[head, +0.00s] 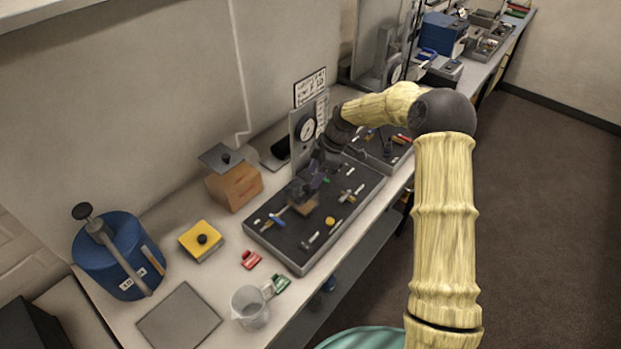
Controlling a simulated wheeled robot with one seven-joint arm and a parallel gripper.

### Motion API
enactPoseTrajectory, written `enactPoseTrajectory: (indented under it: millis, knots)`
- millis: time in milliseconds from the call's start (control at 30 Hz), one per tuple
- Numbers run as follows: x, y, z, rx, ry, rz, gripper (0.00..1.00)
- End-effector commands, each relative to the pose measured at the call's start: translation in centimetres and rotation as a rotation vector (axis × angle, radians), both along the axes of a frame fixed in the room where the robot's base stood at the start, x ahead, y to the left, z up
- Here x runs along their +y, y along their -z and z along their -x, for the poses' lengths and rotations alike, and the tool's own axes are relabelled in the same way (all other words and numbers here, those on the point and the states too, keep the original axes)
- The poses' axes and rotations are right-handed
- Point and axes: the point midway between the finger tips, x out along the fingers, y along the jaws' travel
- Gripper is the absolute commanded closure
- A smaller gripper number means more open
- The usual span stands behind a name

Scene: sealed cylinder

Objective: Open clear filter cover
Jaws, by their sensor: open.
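My gripper (303,192) hangs over the dark tray (285,258) on the bench, at the end of my arm reaching in from the right. It is open. Its fingertips are small and dark against the tray, close above a small tan-brown piece (303,207). I cannot tell whether they touch it. I cannot make out a clear filter cover for certain; it may be hidden by the gripper or too small to tell. A panel with a round gauge (307,130) stands behind the gripper.
The tray holds several small fittings, including a yellow knob (330,221). A clear beaker (250,308), red clip (250,260), green clip (281,284), yellow block (201,240), wooden block (234,187) and blue canister (118,255) stand left and in front. A grey plate (179,318) lies flat.

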Motion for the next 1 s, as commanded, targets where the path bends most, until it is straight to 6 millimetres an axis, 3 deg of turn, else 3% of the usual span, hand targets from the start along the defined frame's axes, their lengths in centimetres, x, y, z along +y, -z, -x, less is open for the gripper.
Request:
enactPoseTrajectory:
  millis: [267, 567, 600, 833, 1000]
  knots:
    - [1.2, 3.3, 0.2, 0.002, 0.002, 0.000, 0.53]
    - [1.3, 3.7, 0.2, 0.001, 0.004, 0.000, 0.53]
    - [1.3, 3.7, 0.2, 0.001, 0.004, 0.000, 0.55]
    - [1.5, 3.7, 0.3, 0.001, 0.000, 0.000, 1.00]
    - [1.6, 3.7, 0.3, 0.001, -0.002, 0.000, 1.00]
